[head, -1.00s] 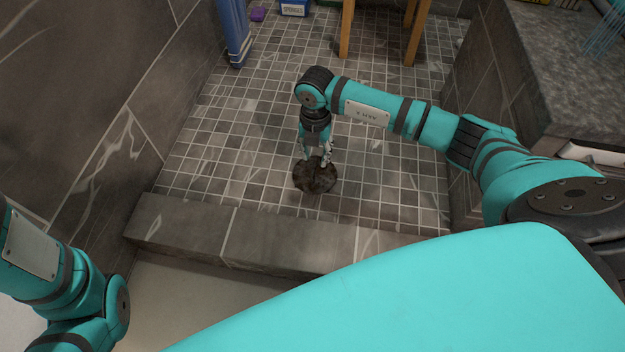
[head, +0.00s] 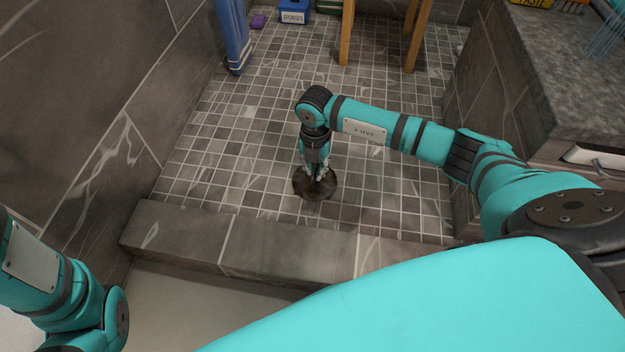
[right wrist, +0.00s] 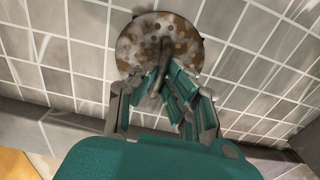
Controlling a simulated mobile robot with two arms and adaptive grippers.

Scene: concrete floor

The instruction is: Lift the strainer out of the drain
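The strainer (head: 311,194) is a round, brown, rusty-looking disc at the drain in the tiled floor, in the middle of the head view. The right wrist view shows its holed face (right wrist: 150,38) and a dark upright handle (right wrist: 157,83) standing out from it. My right gripper (head: 317,175) points down over the strainer. In the right wrist view its fingers (right wrist: 154,78) are apart, one side to each side of the handle, with a gap visible on the left. The drain opening is hidden under the strainer. My left arm shows at the lower left, but its gripper is out of view.
A low tiled curb (head: 290,252) runs in front of the strainer. Wooden legs (head: 347,40) and a blue sponge box (head: 294,14) stand at the back. A blue towel-like item (head: 233,38) is at the left wall, a counter (head: 560,75) at right.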

